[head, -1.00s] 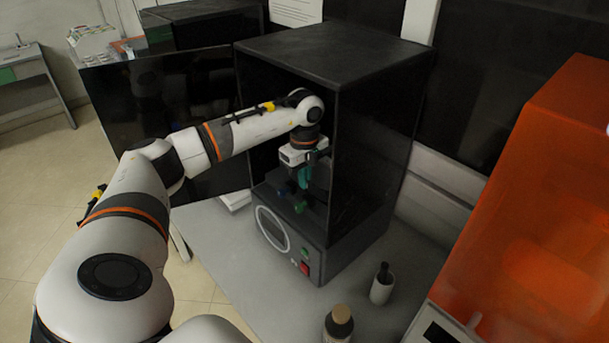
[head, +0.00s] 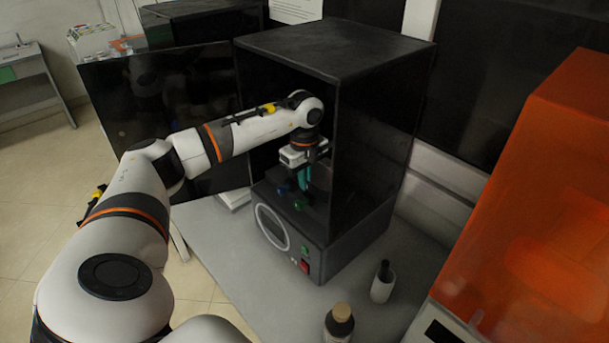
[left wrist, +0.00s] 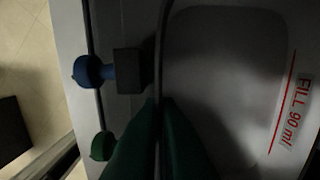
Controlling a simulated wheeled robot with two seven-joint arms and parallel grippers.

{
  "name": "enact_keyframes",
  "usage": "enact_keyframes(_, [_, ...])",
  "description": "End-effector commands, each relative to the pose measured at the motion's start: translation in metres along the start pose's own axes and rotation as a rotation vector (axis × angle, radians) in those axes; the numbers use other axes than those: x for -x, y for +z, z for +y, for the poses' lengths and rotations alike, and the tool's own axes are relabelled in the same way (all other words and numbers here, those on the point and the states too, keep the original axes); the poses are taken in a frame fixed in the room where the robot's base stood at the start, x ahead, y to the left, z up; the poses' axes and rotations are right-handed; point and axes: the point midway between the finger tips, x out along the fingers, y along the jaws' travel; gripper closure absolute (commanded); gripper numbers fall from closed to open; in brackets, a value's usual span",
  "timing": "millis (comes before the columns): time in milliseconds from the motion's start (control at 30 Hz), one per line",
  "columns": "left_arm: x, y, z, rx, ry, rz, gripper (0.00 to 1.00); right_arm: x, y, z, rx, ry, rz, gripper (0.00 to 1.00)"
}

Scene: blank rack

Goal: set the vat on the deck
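In the head view my left gripper (head: 304,180) points down inside the black, open-fronted cabinet (head: 375,150). A blue knob (left wrist: 88,70) and a green knob (left wrist: 103,146) lie to the left of the fingers. The deck inside the cabinet is dark, and I cannot tell whether the vat touches it. My right gripper is out of view.
The cabinet's base has a round dial (head: 272,227) and a red switch (head: 304,266). A small white bottle (head: 382,284) and a dark bottle with a tan cap (head: 339,324) stand in front on the grey bench (head: 235,265). An orange cover (head: 545,210) is at right.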

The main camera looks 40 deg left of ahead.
Motion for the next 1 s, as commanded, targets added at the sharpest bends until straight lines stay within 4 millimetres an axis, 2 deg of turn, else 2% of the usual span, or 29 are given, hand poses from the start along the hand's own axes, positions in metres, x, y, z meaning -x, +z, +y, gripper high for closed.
enact_keyframes(433, [-0.0055, 0.0, -0.0003, 0.0, -0.001, 0.0, 1.0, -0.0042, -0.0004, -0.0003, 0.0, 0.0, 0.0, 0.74])
enact_keyframes(600, [-0.005, 0.0, -0.0003, 0.0, -0.001, 0.0, 0.71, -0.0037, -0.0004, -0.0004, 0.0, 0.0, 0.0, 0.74])
enact_keyframes(867, [-0.0057, -0.0001, 0.0001, 0.0, 0.001, 0.0, 0.71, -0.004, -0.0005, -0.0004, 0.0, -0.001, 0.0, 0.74])
enact_keyframes(1000, [0.0032, 0.0, -0.0009, 0.0, -0.004, 0.0, 0.71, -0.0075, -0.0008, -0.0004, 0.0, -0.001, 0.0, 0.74])
